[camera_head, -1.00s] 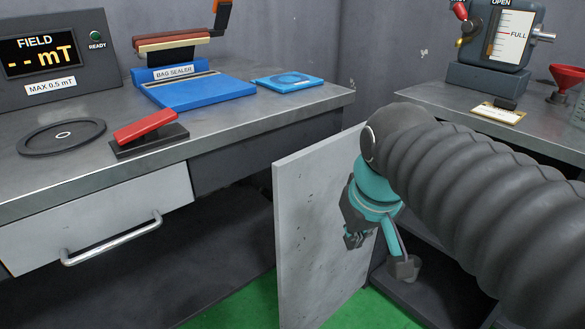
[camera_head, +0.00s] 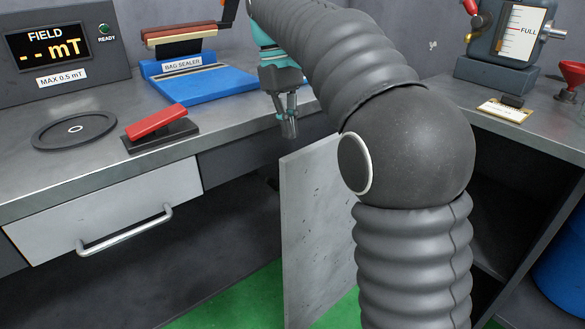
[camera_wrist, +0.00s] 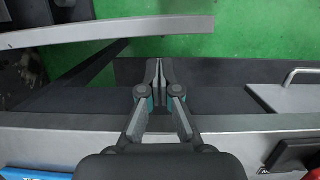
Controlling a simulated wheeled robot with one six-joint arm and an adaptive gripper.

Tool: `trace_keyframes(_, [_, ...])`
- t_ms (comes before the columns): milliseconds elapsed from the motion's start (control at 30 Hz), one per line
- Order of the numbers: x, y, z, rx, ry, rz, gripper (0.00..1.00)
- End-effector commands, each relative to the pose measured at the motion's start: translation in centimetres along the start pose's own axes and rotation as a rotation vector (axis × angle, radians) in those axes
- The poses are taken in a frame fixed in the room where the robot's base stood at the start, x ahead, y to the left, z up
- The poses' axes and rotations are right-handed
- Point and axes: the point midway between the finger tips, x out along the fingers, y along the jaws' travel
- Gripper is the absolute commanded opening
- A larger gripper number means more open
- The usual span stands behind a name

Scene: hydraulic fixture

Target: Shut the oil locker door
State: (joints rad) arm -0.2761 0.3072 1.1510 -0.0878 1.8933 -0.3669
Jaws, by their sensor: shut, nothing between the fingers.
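The oil locker door (camera_head: 312,225) is a pale grey panel standing open in the head view, swung out from the dark locker (camera_head: 508,215) under the right bench. My arm hides part of the door and the opening. In the wrist view the door (camera_wrist: 110,32) is seen from above as a long grey slab across the top. My gripper (camera_head: 290,130) is shut and empty, pointing down near the front edge of the left bench, above and left of the door's top. In the wrist view its fingertips (camera_wrist: 160,66) are apart from the door.
The left bench (camera_head: 225,140) carries a bag sealer (camera_head: 195,80), a red-levered press (camera_head: 158,122) and a round dark plate (camera_head: 75,130). A drawer handle (camera_head: 125,230) sticks out below. A blue drum (camera_head: 563,265) stands at right. Green floor (camera_wrist: 250,35) is clear.

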Motion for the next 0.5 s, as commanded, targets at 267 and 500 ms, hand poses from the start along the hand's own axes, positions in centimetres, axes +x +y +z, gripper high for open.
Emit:
trace_keyframes(267, [1.3, -0.2, -0.7, -0.018, -0.021, -0.004, 0.00])
trace_keyframes(500, [5.3, -0.2, -0.6, -0.017, -0.021, -0.004, 0.00])
